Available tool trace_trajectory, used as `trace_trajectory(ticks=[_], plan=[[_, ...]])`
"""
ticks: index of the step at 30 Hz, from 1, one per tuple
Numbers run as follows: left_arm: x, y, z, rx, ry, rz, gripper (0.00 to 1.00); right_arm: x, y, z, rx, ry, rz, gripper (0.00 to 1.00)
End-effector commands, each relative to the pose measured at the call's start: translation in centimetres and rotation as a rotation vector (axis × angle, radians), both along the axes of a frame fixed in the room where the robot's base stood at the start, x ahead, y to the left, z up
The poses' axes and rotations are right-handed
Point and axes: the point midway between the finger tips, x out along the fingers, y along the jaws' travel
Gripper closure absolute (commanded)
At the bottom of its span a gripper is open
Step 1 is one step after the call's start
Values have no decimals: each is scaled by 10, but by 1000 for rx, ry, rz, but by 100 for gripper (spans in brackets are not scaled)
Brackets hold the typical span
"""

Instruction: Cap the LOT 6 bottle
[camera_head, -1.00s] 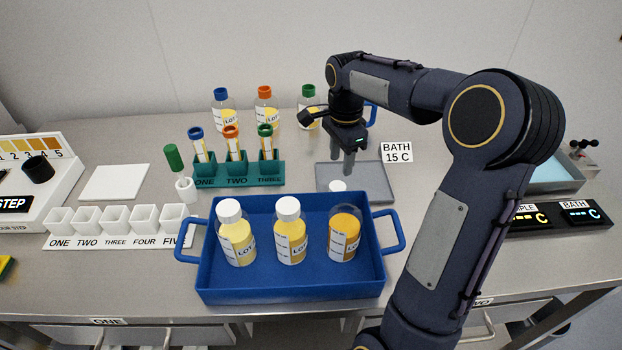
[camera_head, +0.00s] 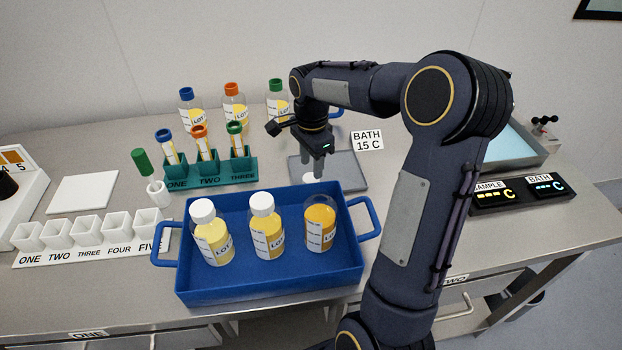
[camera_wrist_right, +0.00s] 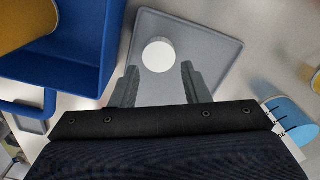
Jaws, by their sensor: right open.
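The bottle without a cap (camera_head: 320,228) stands upright at the right in the blue tray (camera_head: 275,290); its yellow contents and a LOT label show, but I cannot read the number. Its side also shows in the wrist view (camera_wrist_right: 25,22). A white cap (camera_wrist_right: 159,52) lies on the grey mat (camera_wrist_right: 222,50) behind the tray; it also shows in the head view (camera_head: 311,179). My right gripper (camera_wrist_right: 159,70) is open and empty, pointing down above the mat. The cap appears between its fingertips, apart from both fingers. My left gripper is not in view.
Two white-capped bottles (camera_head: 212,235) (camera_head: 266,228) stand in the tray beside the open one. A green rack (camera_head: 212,176) with several tubes stands behind it to the left. Bottles with coloured caps (camera_head: 235,108) stand at the back. The tray's right handle (camera_head: 368,220) sticks out near my arm.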

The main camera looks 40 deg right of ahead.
Motion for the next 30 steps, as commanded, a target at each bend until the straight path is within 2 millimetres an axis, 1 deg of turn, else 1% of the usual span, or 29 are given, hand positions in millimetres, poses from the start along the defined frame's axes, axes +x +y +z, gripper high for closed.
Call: trace_trajectory(ticks=[1,4,6,8,11,20,26,30], plan=[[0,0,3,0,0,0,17,-2,1,-8,2,7,0,58],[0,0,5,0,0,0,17,-2,3,-24,2,6,0,58],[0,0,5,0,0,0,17,-1,2,-33,1,4,-1,58],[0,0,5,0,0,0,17,-2,2,-38,0,3,-1,58],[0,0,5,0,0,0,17,-1,3,-41,-1,1,0,58],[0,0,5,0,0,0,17,-1,2,-41,-1,1,0,58],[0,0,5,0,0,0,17,-1,2,-41,-1,1,0,84],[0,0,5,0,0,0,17,-1,2,-41,-1,1,0,84]])
